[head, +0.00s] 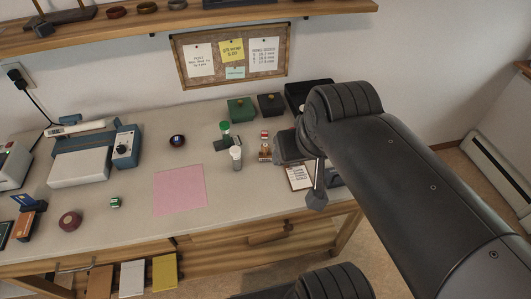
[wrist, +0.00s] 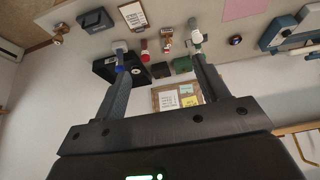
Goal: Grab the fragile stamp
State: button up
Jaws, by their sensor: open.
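Several small stamps stand in a row between and around my fingertips in the wrist view. A red-and-white stamp (wrist: 143,47) and a wooden-handled stamp (wrist: 167,42) show between the fingers. A blue-and-white one (wrist: 120,55) shows by the left finger. I cannot read which one is the fragile stamp. In the head view a wooden stamp (head: 265,153) stands on the table left of my arm, which hides part of that area. My gripper (wrist: 158,62) is open, with its two fingers apart and nothing held between them.
White-capped (head: 236,155) and green-capped (head: 225,128) containers stand left of the stamps. Green (head: 241,109) and black (head: 271,104) boxes and a black tray (wrist: 106,68) lie at the back. A clipboard (head: 299,177) is near the front. A pink sheet (head: 180,190) lies at centre.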

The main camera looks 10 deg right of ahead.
jog(key=m+g, duration=0.2)
jog(key=g, duration=0.3)
send_over(265, 152)
jog(key=f, duration=1.9)
jog(key=shift+w+d+f, duration=0.1)
jog(key=shift+w+d, duration=0.25)
jog(key=shift+w+f+g, duration=0.2)
jog(key=shift+f+g, duration=0.1)
jog(key=f, duration=1.1)
jog(key=shift+a, duration=0.2)
jog(key=c, duration=1.1)
